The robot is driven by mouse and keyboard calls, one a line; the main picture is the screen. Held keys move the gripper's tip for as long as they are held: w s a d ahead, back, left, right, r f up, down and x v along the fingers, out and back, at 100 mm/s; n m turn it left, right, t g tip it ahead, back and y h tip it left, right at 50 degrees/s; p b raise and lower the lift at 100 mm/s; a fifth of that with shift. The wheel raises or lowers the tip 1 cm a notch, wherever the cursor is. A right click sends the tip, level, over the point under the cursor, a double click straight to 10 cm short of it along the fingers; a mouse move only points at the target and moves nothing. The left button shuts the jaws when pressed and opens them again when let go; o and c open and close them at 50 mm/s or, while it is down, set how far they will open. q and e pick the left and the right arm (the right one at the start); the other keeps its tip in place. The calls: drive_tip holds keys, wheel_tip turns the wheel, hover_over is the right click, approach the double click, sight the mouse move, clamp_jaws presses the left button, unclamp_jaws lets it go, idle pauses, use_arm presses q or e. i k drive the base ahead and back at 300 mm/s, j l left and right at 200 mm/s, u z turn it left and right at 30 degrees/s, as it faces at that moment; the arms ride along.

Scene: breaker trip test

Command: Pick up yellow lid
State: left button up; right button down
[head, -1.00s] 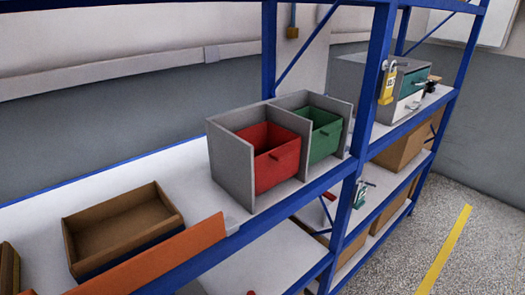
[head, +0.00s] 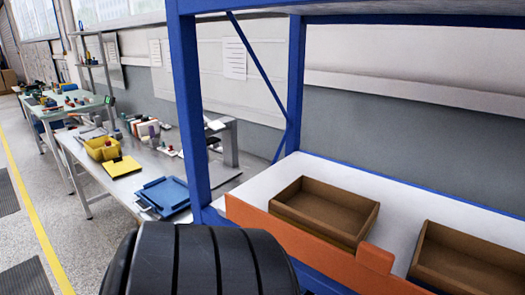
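A flat yellow lid (head: 120,167) lies on the grey workbench (head: 148,200) at the left of the head view, near the bench's front edge. Just behind it stands a yellow bin (head: 102,148) with dark contents. The lid is apart from me, beyond the blue rack post. A black ribbed part of my own body fills the bottom centre. Neither gripper shows in the view, so their state is hidden.
A blue tray (head: 164,195) lies on the bench nearer than the lid. A blue shelf rack post (head: 188,110) stands between bench and shelf. Cardboard boxes (head: 328,210) sit on the shelf behind an orange board (head: 290,238). The floor left of the bench is clear.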

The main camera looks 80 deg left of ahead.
sight(120, 166)
drive_tip(key=u, duration=3.55)
